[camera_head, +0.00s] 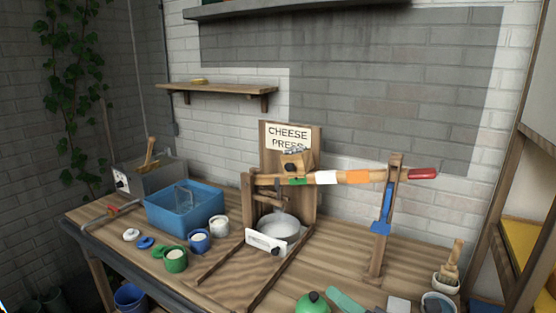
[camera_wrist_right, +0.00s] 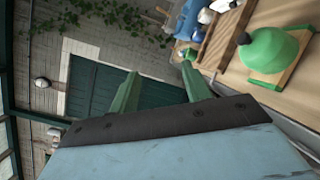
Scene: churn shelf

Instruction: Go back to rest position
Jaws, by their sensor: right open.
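My right gripper (camera_wrist_right: 160,70) shows in the right wrist view with its two green fingers apart and nothing between them. In that view it hangs clear of the worktop, with a floor and a dark green door behind it. A pale green strip at the bottom edge of the head view may be one of its fingers; I cannot tell. My left gripper is not in view. The cheese press (camera_head: 284,180) stands on the wooden worktop (camera_head: 215,290), with a metal bowl (camera_head: 278,228) under it and a long lever reaching right to a post.
A blue basin (camera_head: 185,207), green mug (camera_head: 176,260), blue mug (camera_head: 199,241) and white mug (camera_head: 219,225) stand at left. A green rounded object (camera_head: 312,303) is at the front; a similar one (camera_wrist_right: 268,50) shows in the wrist view.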

